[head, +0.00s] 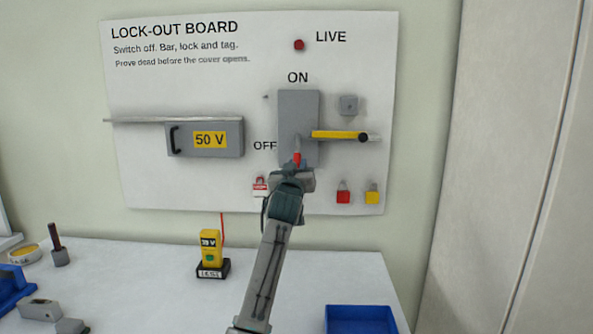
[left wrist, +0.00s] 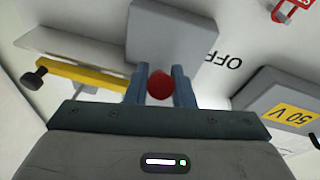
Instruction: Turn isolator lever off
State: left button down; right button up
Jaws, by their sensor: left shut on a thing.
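The isolator is a grey box (head: 298,108) on the white lock-out board, with ON above it and OFF to its left. Its lever has a red grip (head: 297,158), which shows in front of the box's lower part; the lever's exact angle is hard to tell. My left gripper (head: 292,175) is shut on the red grip. In the left wrist view the round red grip (left wrist: 160,85) sits between my two fingers, and the grey box (left wrist: 172,32) is behind it. My right gripper is not in view.
A yellow bar (head: 338,135) with a black knob sticks out right of the isolator. A 50 V cover (head: 208,139) is at the left. A yellow tester (head: 211,248) and blue tray (head: 360,320) are on the bench.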

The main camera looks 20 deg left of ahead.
pick_arm(q)
jog(key=shift+r, duration=0.4)
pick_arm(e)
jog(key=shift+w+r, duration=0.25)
pick_arm(q)
jog(key=c, duration=1.4)
grip_release()
jog(key=shift+o, duration=0.7)
jog(key=shift+w+f, duration=0.15)
jog(key=shift+f, duration=0.15)
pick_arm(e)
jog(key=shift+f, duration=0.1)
pick_arm(q)
jog(key=shift+s+f, duration=0.15)
jog(key=shift+s, duration=0.15)
jog(key=b+v, duration=0.2)
jog(key=v, duration=0.8)
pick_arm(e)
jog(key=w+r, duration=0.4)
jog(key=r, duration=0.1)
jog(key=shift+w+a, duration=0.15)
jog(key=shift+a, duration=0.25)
